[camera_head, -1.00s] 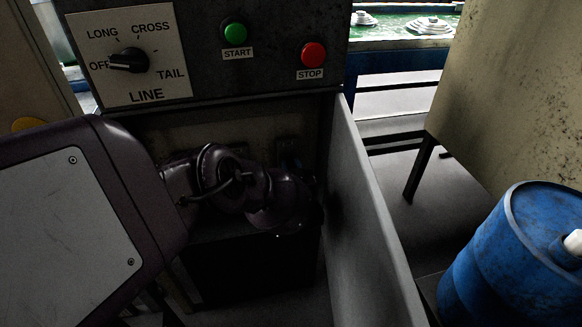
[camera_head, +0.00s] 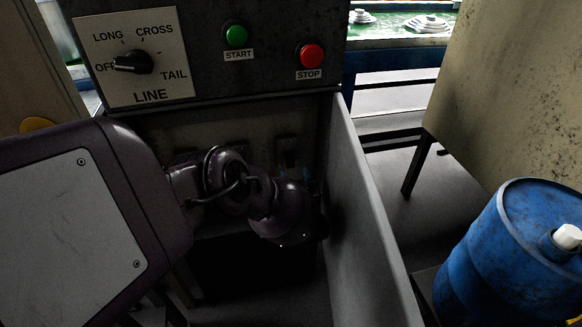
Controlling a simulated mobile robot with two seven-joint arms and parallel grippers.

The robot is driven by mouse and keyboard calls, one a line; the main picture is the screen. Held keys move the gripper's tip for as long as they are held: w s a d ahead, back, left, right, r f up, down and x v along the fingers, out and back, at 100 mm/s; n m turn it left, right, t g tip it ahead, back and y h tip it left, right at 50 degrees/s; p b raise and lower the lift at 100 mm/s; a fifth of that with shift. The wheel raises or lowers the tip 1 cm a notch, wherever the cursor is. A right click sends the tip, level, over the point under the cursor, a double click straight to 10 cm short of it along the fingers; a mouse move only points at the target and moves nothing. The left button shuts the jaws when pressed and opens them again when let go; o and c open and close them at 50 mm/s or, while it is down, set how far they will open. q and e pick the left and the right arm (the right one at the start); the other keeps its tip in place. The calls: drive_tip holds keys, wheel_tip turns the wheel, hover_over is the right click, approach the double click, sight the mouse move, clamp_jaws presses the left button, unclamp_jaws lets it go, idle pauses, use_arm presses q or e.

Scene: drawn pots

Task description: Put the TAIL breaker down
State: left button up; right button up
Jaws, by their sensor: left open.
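A dark breaker (camera_head: 288,152) sits on the shadowed back panel under the control box, at the right end. Its label is too dark to read, so I cannot tell if it is the TAIL one, nor whether its lever is up or down. Other breakers to its left are mostly hidden behind my arm. My left gripper (camera_head: 309,182) is dim, just below and right of this breaker, open, with its fingers mostly lost in shadow. I cannot tell if it touches anything. My right gripper is not in view.
The control box above carries a LINE selector knob (camera_head: 133,61) pointing at OFF, a green START button (camera_head: 236,36) and a red STOP button (camera_head: 311,55). A grey side wall (camera_head: 365,215) bounds the recess on the right. A blue drum (camera_head: 500,255) stands beyond it.

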use_arm(q)
drive_tip(key=p+v, duration=0.1)
drive_tip(key=v, duration=0.5)
idle(0.3)
